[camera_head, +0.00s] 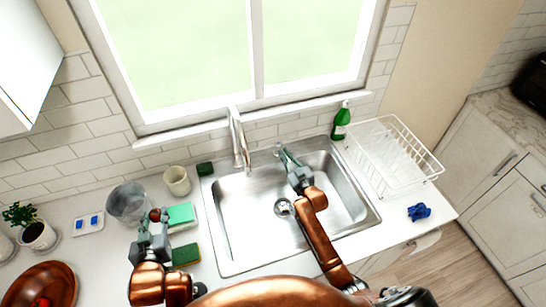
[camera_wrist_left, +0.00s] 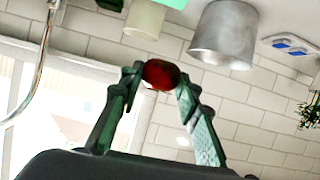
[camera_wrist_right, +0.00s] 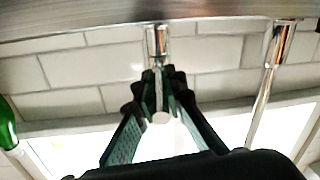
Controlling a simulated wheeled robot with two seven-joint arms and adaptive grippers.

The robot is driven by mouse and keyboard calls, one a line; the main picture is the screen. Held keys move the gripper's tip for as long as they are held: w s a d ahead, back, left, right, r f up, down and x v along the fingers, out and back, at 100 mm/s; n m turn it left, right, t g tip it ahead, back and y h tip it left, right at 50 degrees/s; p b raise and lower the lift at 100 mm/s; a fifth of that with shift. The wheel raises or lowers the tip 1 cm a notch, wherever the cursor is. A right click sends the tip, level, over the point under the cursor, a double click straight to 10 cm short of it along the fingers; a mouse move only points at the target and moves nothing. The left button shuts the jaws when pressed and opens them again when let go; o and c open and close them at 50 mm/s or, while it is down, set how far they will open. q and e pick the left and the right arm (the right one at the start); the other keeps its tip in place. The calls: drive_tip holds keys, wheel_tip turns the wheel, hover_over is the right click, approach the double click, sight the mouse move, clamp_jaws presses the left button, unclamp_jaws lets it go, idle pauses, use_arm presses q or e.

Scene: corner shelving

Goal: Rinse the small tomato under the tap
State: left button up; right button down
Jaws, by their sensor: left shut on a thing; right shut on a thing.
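The small red tomato (camera_head: 155,214) is held between the fingertips of my left gripper (camera_head: 153,226), above the counter left of the sink. The tomato also shows in the left wrist view (camera_wrist_left: 161,74), with a finger on each side. The silver tap (camera_head: 238,140) rises at the back of the sink (camera_head: 240,215); I see no water from its spout. My right gripper (camera_head: 281,152) is at the sink's back edge, right of the tap. In the right wrist view its fingers are closed on a silver upright handle (camera_wrist_right: 157,42) beside the tap; the fingers partly hide it.
A grey metal pot (camera_head: 128,202), a beige cup (camera_head: 177,181) and green sponges (camera_head: 181,215) are near my left gripper. A green bottle (camera_head: 341,122) and white dish rack (camera_head: 392,155) stand right of the sink. The basin looks empty beneath my right arm.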

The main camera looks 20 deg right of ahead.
use_arm(q)
drive_tip(key=shift+w+d+f, duration=0.15)
drive_tip(key=shift+d+f, duration=0.2)
drive_tip(key=shift+f, duration=0.25)
use_arm(e)
drive_tip(key=shift+w+d+r+y, duration=0.15)
drive_tip(key=shift+d+y, duration=0.1)
drive_tip(key=shift+y, duration=0.25)
use_arm(q)
drive_tip(key=shift+f+b, duration=0.5)
drive_tip(key=shift+b, duration=0.25)
use_arm(e)
drive_tip(key=shift+d+n+y, duration=0.1)
drive_tip(key=shift+n+y, duration=0.5)
drive_tip(key=c, duration=2)
unclamp_jaws()
drive_tip(key=v, duration=1.2)
drive_tip(key=shift+r, duration=0.15)
